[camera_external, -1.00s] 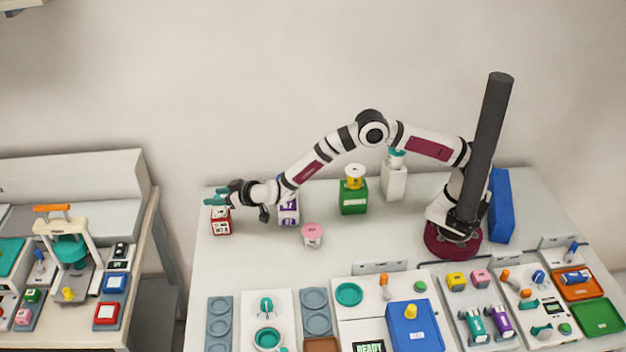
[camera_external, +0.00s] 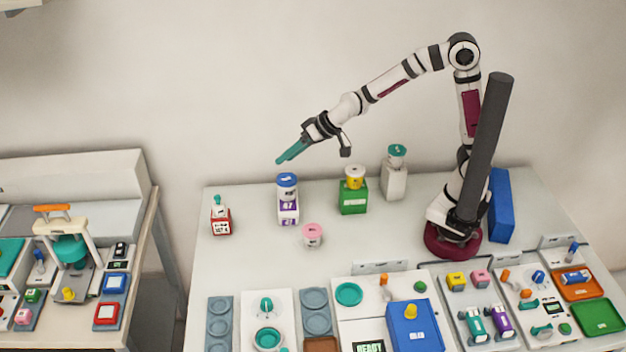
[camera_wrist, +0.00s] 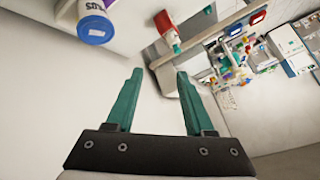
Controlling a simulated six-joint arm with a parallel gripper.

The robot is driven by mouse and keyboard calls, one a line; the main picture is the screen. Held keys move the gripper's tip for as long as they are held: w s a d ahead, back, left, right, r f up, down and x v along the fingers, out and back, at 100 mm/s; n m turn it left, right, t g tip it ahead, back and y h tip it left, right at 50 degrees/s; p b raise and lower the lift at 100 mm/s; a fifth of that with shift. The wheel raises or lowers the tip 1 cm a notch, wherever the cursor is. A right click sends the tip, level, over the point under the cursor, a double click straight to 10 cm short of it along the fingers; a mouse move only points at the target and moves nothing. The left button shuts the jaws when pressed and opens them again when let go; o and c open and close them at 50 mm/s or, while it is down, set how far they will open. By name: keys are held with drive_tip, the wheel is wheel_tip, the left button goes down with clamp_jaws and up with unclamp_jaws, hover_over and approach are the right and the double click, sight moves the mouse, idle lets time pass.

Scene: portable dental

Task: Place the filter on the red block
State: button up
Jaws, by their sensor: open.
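The red block (camera_external: 221,227) stands at the left end of the table. A small white piece with a teal tip (camera_external: 218,208) is upright on top of it; whether this is the filter I cannot tell. My gripper (camera_external: 283,160) is open and empty, raised in the air to the upper right of the red block and above the blue-topped cylinder (camera_external: 287,181). In the wrist view, my teal fingers (camera_wrist: 155,88) are spread apart with nothing between them. The red block (camera_wrist: 164,21) shows beyond the fingers near the top.
The blue-topped cylinder stands on a purple-and-white block (camera_external: 288,213). A yellow piece (camera_external: 355,178) sits on a green block (camera_external: 352,198). A teal-capped white bottle (camera_external: 395,180) stands behind. A pink-topped jar (camera_external: 312,236) is in front. Trays and devices line the front edge.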

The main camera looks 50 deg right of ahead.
drive_tip(key=s+d+m+g+h, duration=0.1)
drive_tip(key=s+d+m+g, duration=0.2)
drive_tip(key=s+d, duration=0.7)
drive_tip(key=s+d+f+m+g+h, duration=0.1)
drive_tip(key=s+d+m+g+h, duration=0.1)
drive_tip(key=s+d, duration=0.9)
drive_tip(key=s+m+g, duration=0.1)
drive_tip(key=s+g, duration=0.1)
drive_tip(key=s, duration=0.4)
drive_tip(key=shift+s+d+f+g, duration=0.25)
drive_tip(key=shift+s+g, duration=0.05)
drive_tip(key=shift+s, duration=0.05)
